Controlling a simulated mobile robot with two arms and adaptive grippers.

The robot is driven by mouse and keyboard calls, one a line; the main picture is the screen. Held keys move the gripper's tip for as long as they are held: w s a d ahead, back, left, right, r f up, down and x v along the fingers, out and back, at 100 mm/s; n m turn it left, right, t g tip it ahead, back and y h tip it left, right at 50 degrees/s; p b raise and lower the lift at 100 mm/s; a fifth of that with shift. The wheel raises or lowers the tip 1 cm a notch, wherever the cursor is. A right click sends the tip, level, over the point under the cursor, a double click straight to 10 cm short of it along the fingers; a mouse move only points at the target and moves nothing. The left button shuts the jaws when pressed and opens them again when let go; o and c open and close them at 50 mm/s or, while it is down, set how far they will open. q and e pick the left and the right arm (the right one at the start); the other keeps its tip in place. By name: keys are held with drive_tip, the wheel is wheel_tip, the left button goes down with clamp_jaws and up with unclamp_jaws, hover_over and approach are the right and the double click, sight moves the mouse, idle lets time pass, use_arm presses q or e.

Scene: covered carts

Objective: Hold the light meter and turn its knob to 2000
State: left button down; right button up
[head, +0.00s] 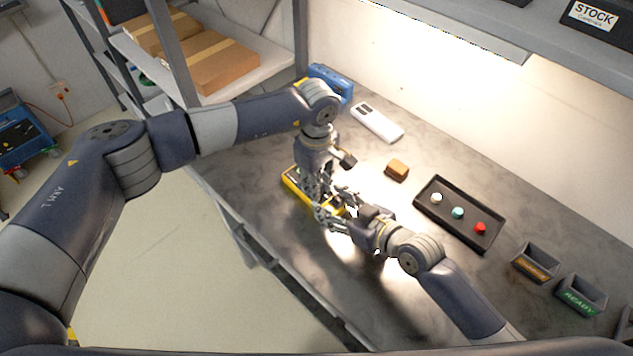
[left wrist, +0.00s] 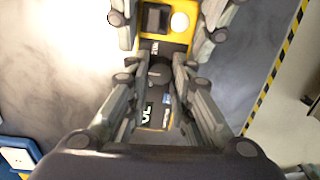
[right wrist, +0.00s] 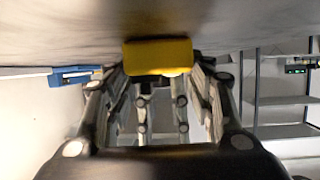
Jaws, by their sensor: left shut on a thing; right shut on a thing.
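The light meter is a yellow-edged device with a dark face. In the head view its yellow edge (head: 293,188) shows beneath my grippers; in the left wrist view its yellow end (left wrist: 176,38) carries a small screen and a pale round dome. My left gripper (head: 318,188) points down over the meter. In its wrist view its fingers (left wrist: 162,78) close around the dark knob area, and the dial setting cannot be read. My right gripper (head: 335,212) reaches in from the right and is shut on the meter's sides; its wrist view shows the yellow end face (right wrist: 158,56).
A blue box (head: 330,82) and a white device (head: 377,121) stand at the back. A brown block (head: 397,170), a black tray (head: 487,232) with white, teal and red pieces, and two labelled bins (head: 534,263) lie right. Striped tape (left wrist: 282,55) marks the bench's front edge.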

use_arm(q)
drive_tip(key=shift+w, duration=0.1)
drive_tip(key=c, duration=1.7)
unclamp_jaws()
drive_tip(key=shift+r, duration=0.1)
wheel_tip(320, 180, up, 12)
drive_tip(key=shift+f, duration=0.1)
